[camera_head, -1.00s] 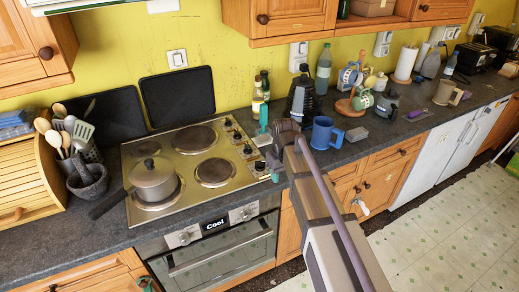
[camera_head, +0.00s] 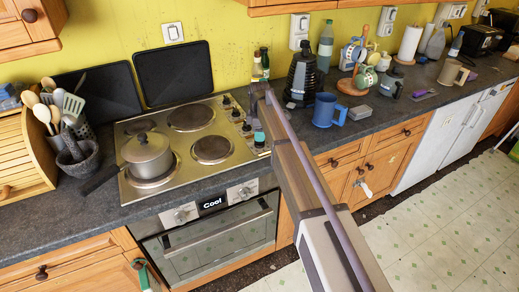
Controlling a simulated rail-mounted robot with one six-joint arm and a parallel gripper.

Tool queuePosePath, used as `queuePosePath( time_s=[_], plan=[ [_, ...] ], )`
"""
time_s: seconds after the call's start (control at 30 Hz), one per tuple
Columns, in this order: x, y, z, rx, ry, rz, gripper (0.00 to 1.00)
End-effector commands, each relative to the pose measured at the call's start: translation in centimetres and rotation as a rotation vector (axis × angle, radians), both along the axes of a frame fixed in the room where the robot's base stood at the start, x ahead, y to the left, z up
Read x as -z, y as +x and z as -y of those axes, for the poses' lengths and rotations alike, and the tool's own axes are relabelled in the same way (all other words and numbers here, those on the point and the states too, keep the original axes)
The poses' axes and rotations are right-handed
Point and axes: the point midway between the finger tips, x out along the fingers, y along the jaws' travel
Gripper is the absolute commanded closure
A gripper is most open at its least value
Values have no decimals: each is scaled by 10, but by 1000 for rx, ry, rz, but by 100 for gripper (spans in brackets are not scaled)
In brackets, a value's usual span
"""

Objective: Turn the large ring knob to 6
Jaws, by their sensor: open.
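The steel hob (camera_head: 183,178) has a row of small black knobs along its right edge. Three show clearly: a far one (camera_head: 227,101), a middle one (camera_head: 236,114) and a nearer one (camera_head: 246,128). I cannot read their marks or tell which is the large ring knob. My gripper (camera_head: 262,106) is open and empty, over the hob's right edge beside the knobs. Its lower teal fingertip overlaps the nearest end of the row and hides what is there. I cannot tell whether it touches a knob.
A saucepan (camera_head: 146,152) stands on the front left ring. The oven (camera_head: 218,237) below has two large knobs and a display reading "Cool". A blue mug (camera_head: 326,110) and black coffee maker (camera_head: 301,82) stand right of my gripper. Bottles (camera_head: 264,58) stand behind it.

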Motion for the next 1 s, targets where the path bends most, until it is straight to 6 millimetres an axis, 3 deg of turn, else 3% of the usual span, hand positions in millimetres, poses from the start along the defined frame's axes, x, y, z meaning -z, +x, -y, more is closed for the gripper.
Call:
queuePosePath(
  time_s=[0.03, 0.1, 0.43, 0.87, 1.0],
  plan=[
    [22, 0, 0, 0, 0, 0, 55],
    [29, 0, 0, 0, 0, 0, 55],
    [29, 0, 0, 1, 0, 0, 56],
    [29, 0, 0, 1, 0, 0, 97],
    [29, 0, 0, 1, 0, 0, 100]
  ],
)
